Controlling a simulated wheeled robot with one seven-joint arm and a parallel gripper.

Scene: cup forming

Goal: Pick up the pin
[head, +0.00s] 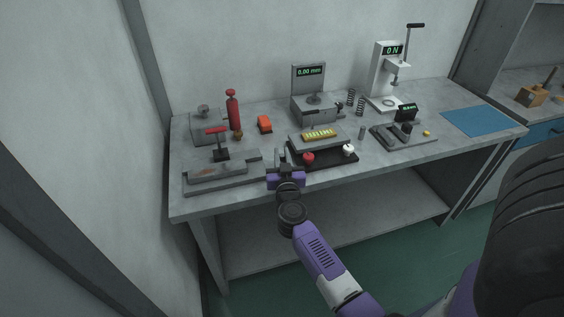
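A small grey upright cylinder (362,132), which looks like the pin, stands on the grey workbench (400,160) right of the yellow-labelled block. It is small in view and its details do not show. My gripper (281,156) is at the bench's front edge, left of and nearer than the cylinder, with the black tray between them. Its fingers point away toward the back of the bench. They are too small and overlapped to show whether they are open or shut. Nothing is clearly seen held in them.
A black tray (325,162) with a red knob (308,158) and a white knob (348,149) lies close right of my gripper. A grey vise-like fixture (221,172) is at left. A gauge plate (391,137) is just right of the cylinder. A blue mat (482,121) lies clear at right.

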